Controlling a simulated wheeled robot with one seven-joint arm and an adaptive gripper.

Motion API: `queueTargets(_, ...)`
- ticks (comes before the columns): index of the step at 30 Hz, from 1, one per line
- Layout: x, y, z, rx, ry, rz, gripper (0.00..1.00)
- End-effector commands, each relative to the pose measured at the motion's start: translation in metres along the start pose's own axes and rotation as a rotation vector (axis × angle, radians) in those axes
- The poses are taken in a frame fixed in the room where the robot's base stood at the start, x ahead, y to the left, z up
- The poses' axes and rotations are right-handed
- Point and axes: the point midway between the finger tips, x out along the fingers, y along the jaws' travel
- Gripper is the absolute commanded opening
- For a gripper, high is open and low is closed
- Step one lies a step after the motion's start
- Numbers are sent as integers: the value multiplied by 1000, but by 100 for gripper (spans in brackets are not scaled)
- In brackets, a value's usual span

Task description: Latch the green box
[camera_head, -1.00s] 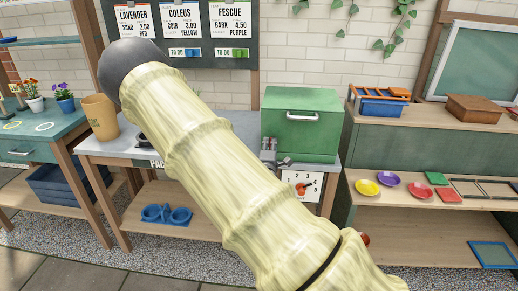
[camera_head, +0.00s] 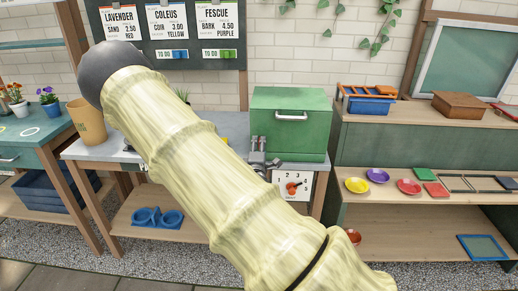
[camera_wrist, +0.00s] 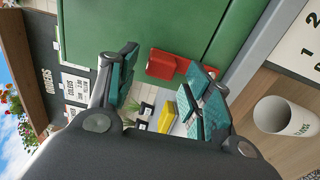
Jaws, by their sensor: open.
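The green box (camera_head: 290,125) stands on the right end of the workbench, its lid down and a silver handle (camera_head: 291,116) on its front. Its green surface (camera_wrist: 150,25) fills the top of the wrist view. A red latch-like piece (camera_wrist: 163,65) sits on that surface. My gripper (camera_head: 262,158) is at the box's lower left front in the head view. In the wrist view my gripper (camera_wrist: 162,88) is open and empty, its teal-padded fingers on either side of the red piece. I cannot tell whether they touch it. My arm hides much of the bench.
A numbered dial panel (camera_head: 291,187) hangs on the bench front below the box. A tan pot (camera_head: 88,121) stands at the bench's left. Shelves with coloured saucers (camera_head: 357,185) and a blue crate with orange slats (camera_head: 371,104) are on the right. A white cup (camera_wrist: 284,115) shows in the wrist view.

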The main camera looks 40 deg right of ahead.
Motion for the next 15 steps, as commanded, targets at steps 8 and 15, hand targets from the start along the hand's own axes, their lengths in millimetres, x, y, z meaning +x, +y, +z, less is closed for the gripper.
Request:
queueTargets(8,-45,0,0,-2,0,-2,50)
queueTargets(15,-87,0,0,-2,1,-2,50)
